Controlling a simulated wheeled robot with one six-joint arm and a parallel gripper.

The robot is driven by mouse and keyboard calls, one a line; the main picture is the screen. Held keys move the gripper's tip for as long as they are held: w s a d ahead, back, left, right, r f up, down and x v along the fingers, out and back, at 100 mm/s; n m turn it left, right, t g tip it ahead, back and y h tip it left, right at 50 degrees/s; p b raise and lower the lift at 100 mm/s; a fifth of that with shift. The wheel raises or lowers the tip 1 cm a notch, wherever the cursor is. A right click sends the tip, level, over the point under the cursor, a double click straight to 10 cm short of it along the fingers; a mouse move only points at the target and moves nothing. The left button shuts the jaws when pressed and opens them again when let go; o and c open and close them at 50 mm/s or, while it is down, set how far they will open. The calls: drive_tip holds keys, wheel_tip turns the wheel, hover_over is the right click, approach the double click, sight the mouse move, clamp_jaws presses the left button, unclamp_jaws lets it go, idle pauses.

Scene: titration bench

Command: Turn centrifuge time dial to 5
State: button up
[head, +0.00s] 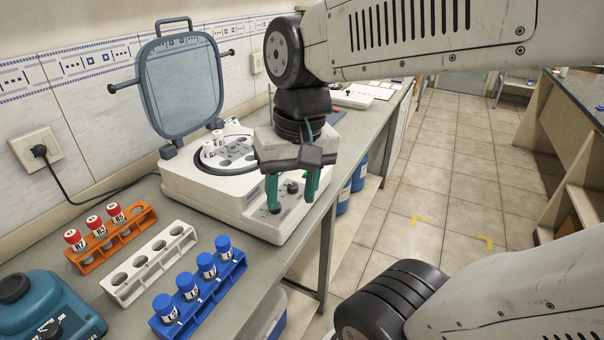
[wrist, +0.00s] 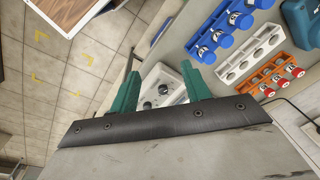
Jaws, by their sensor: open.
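The white centrifuge (head: 185,187) stands on the bench with its clear lid (head: 182,82) raised. Its rotor holds a few white-capped tubes. A sloped control panel (head: 280,218) is at its front, with a dark dial (head: 292,187) between my fingers in the head view and another dark knob (head: 273,209) beside the left finger. My gripper (head: 290,207) points down over the panel, its green fingers apart. In the wrist view, the panel with a dark dial (wrist: 163,89) shows between the fingers. I cannot tell if the fingers touch the panel, and the dial's numbers are too small to read.
An orange rack (head: 118,243) with red-capped tubes, an empty white rack (head: 150,262) and a blue rack (head: 200,300) with blue-capped tubes stand left of the centrifuge. A teal device (head: 50,305) sits at the lower left. The bench's front edge runs close beside the panel.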

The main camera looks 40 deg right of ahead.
drive_tip(key=w+d+f+m+y, duration=0.2)
drive_tip(key=w+d+m, duration=0.5)
drive_tip(key=w+m, duration=0.25)
drive_tip(key=m+y, duration=0.1)
drive_tip(key=m, duration=0.8)
approach(293, 185)
drive_tip(key=shift+s+a+f+m+t, duration=0.1)
drive_tip(key=shift+s+f+m+t, duration=0.15)
drive_tip(key=shift+f+t, duration=0.4)
drive_tip(key=shift+g, duration=0.25)
drive_tip(key=x, duration=0.7)
drive_tip(key=shift+a+f, duration=0.1)
drive_tip(key=shift+c, duration=0.2)
drive_tip(key=c, duration=0.9)
